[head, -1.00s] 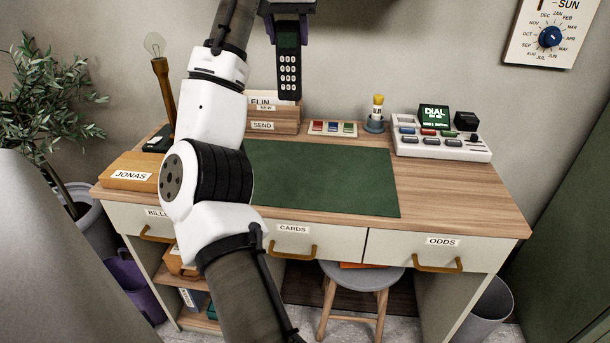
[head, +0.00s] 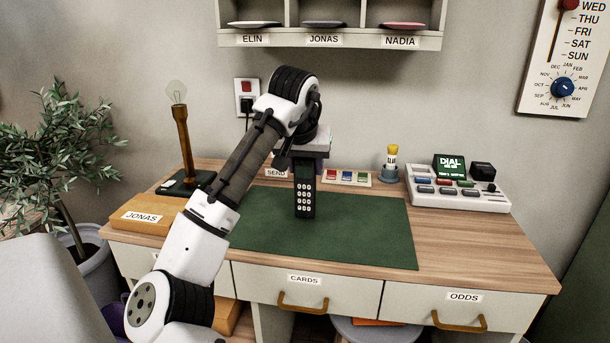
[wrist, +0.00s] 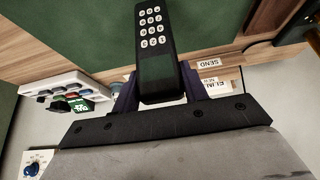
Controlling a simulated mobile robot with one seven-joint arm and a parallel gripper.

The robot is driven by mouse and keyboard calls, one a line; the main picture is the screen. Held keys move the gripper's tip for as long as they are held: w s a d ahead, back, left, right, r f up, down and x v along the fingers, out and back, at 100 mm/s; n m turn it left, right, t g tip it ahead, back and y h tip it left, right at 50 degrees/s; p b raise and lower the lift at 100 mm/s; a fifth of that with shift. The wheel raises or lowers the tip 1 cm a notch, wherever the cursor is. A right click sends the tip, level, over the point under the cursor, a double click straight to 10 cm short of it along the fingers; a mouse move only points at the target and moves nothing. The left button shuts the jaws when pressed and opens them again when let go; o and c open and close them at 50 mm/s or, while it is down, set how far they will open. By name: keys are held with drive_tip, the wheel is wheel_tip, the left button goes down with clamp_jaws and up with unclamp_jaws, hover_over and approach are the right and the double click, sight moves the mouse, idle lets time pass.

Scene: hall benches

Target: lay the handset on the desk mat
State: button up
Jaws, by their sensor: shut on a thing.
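The handset (head: 304,193) is black with a pale keypad and hangs upright from my gripper (head: 303,165), keypad facing the head camera. In the wrist view the handset (wrist: 153,45) sits between the two dark fingers (wrist: 155,95), which are shut on its screen end. The desk mat (head: 370,235) is a dark green rectangle on the wooden desk; it also shows in the wrist view (wrist: 70,38). The handset is in front of the mat's back part in the head view. Whether its lower end touches the mat, I cannot tell.
A lamp with a bare bulb (head: 182,135) and a JONAS box (head: 145,215) stand left of the mat. Behind it are a SEND holder (head: 277,172), a tray of coloured pieces (head: 347,178) and a glue stick cup (head: 389,174). A button console (head: 455,192) stands right. The mat is bare.

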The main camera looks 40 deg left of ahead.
sight(305, 188)
drive_tip(key=shift+f, duration=1.1)
drive_tip(key=shift+f, duration=0.2)
drive_tip(key=o, duration=1.3)
drive_tip(key=shift+r, duration=0.15)
